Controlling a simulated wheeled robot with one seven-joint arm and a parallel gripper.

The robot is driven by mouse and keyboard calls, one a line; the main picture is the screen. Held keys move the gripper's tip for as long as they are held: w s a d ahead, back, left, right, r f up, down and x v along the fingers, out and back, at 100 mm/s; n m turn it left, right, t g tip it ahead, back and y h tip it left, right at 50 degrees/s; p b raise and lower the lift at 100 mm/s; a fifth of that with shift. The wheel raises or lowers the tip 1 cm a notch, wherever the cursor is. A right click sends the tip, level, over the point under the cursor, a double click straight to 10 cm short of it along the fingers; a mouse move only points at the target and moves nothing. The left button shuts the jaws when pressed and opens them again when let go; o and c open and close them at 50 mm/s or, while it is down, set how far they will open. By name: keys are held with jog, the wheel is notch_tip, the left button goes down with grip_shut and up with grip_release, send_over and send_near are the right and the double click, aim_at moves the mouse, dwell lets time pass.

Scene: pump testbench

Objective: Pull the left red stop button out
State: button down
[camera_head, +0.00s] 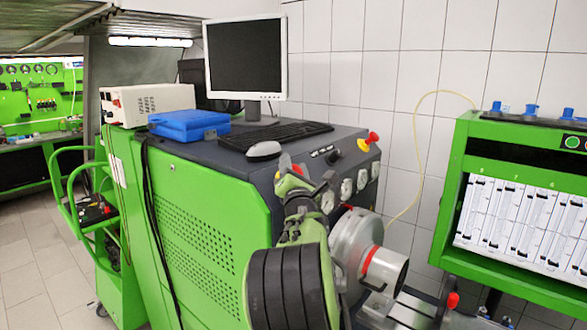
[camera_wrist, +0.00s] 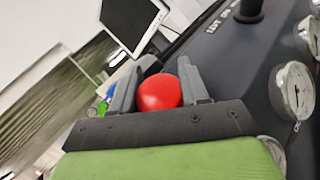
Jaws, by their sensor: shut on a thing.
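The left red stop button (camera_wrist: 159,93) is a round red knob between the two grey fingers of my gripper (camera_wrist: 158,82) in the wrist view. The fingers are shut on it, one on each side. In the head view my gripper (camera_head: 293,180) is at the near front corner of the green testbench (camera_head: 205,215), and only a bit of the red button (camera_head: 298,169) shows there. The button's base is hidden by my gripper. A second red stop button (camera_head: 373,137) with a yellow base stands farther right on the sloped panel.
Gauges (camera_wrist: 292,90) sit on the front panel close to my gripper. A keyboard (camera_head: 275,136), a mouse (camera_head: 264,151) and a monitor (camera_head: 245,58) stand on the bench top. A metal pump drive (camera_head: 352,250) projects from the front, right of my arm.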

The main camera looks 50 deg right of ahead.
jog(key=shift+s+r+b, duration=0.5)
jog(key=shift+s+b, duration=0.1)
jog(key=shift+b, duration=0.55)
jog(key=shift+d, duration=0.1)
jog(key=c, duration=0.6)
grip_release()
jog(key=shift+r, duration=0.1)
jog(key=shift+o, duration=0.2)
jog(key=shift+s+a+f, duration=0.15)
jog(key=shift+a+f, duration=0.05)
jog(key=b+v, duration=0.6)
jog(key=v, duration=0.9)
